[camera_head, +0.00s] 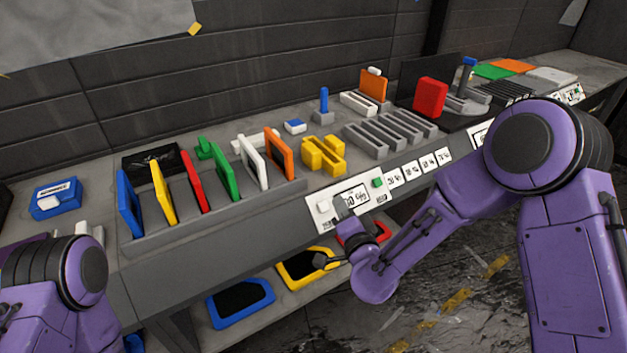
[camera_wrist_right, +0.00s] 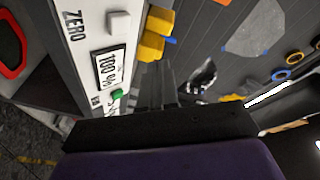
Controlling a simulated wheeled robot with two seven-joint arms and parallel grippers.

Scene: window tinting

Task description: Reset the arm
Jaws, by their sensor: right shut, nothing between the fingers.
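My right arm is purple and reaches in from the right of the head view. My right gripper (camera_head: 342,208) is shut and empty in front of the bench's front panel, by the white display (camera_head: 318,216) with a green button (camera_head: 378,182). In the right wrist view its dark fingers (camera_wrist_right: 160,85) are together beside that display (camera_wrist_right: 108,66), with the green button (camera_wrist_right: 117,94) close by. Whether the fingers touch the panel I cannot tell. Part of my left arm shows at the lower left of the head view; its gripper is out of frame.
The bench holds a rack of coloured frames, including a blue frame (camera_head: 129,204) and an orange frame (camera_head: 280,154), a yellow block (camera_head: 324,155), grey slotted holders (camera_head: 390,134) and a red block (camera_head: 430,97). A lower shelf has a blue-rimmed tray (camera_head: 241,318). Open floor lies at the lower right.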

